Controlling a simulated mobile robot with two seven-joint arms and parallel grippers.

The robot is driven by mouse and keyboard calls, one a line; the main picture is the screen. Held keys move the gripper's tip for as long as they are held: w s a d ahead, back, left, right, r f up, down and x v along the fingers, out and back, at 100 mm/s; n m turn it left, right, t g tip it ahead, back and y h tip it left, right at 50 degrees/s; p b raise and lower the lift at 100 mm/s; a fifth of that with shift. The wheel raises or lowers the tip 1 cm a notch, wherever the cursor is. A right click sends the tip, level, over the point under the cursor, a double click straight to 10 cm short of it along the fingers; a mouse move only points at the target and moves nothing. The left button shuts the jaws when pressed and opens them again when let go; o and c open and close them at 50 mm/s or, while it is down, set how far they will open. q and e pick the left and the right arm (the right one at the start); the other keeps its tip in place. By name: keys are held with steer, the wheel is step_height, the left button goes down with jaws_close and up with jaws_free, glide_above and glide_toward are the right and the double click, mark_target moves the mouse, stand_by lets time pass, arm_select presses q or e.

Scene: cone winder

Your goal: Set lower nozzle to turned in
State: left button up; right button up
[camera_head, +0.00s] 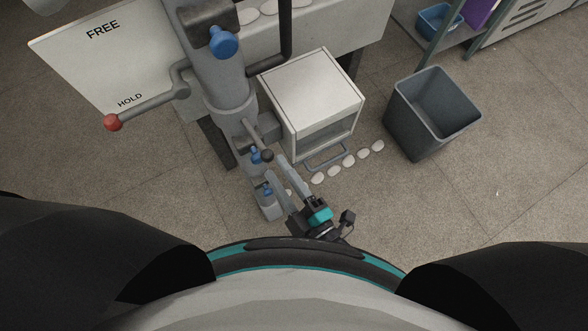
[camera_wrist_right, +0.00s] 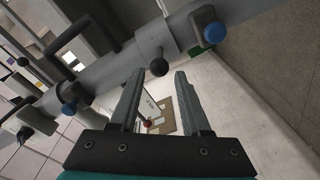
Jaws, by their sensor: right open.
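The grey machine column (camera_head: 224,92) runs down the head view, with small fittings near its lower end. There a dark ball knob (camera_head: 267,156) sits beside a small blue knob (camera_head: 255,156), with another blue knob (camera_head: 267,190) lower down. I cannot tell for sure which part is the lower nozzle. My right gripper (camera_head: 275,167) is open, its fingertips close to the dark ball. In the right wrist view the dark ball (camera_wrist_right: 159,67) appears between the open fingertips of the gripper (camera_wrist_right: 159,73); contact cannot be told. My left gripper is out of view.
A white cabinet (camera_head: 311,92) with a handle stands just right of the column. Several pale oval pieces (camera_head: 348,161) lie in a row before it. A grey bin (camera_head: 432,112) stands further right. A red-ended lever (camera_head: 113,122) lies by the FREE/HOLD panel (camera_head: 90,62).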

steer(key=v, duration=0.5)
stand_by(0.5)
